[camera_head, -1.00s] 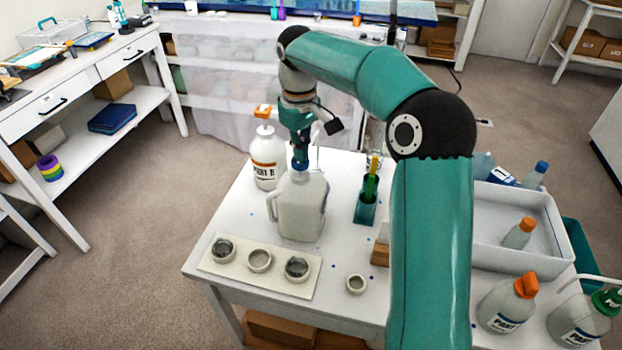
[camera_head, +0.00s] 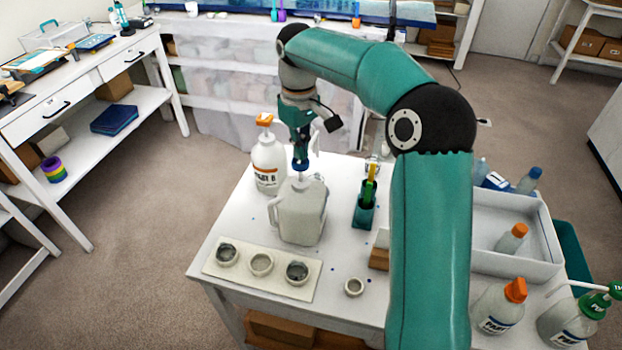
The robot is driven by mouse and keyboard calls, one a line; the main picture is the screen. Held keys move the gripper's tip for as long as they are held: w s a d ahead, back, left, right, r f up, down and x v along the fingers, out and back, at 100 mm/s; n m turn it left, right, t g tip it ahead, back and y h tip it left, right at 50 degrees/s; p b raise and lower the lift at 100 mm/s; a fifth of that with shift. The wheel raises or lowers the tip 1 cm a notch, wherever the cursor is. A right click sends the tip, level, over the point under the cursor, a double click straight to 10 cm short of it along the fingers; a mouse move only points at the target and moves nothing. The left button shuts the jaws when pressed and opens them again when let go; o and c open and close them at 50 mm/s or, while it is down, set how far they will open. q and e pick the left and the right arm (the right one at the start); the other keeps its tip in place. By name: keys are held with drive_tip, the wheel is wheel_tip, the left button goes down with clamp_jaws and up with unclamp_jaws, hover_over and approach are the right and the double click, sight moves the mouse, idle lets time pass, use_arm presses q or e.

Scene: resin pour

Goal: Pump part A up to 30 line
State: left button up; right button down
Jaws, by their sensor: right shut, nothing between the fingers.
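A large pale jug (camera_head: 299,212) with a handle on its left stands upright on the white table. A blue pump head (camera_head: 301,165) is over its neck; no label on this jug is readable from here. My right gripper (camera_head: 300,152) is shut and points down at the top of the blue pump head, touching or nearly touching it. A white bottle marked B (camera_head: 268,165) with an orange pump stands behind the jug, to its left. I cannot make out a cup with a 30 line; the area behind the jug is partly hidden. My left gripper is not in view.
A pale slab (camera_head: 240,284) with three round moulds lies in front of the jug, and a small ring (camera_head: 354,287) lies to its right. A teal holder (camera_head: 363,214) with sticks stands right of the jug. A white tray (camera_head: 559,262) and labelled bottles (camera_head: 498,310) are farther right.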

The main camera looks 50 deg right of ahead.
sight(301, 163)
drive_tip(key=shift+f, duration=0.1)
idle(0.3)
drive_tip(key=shift+f+b, duration=1.45)
drive_tip(key=shift+f, duration=0.6)
wheel_tip(301, 163, up, 4)
drive_tip(key=p, duration=0.4)
drive_tip(key=shift+r, duration=0.1)
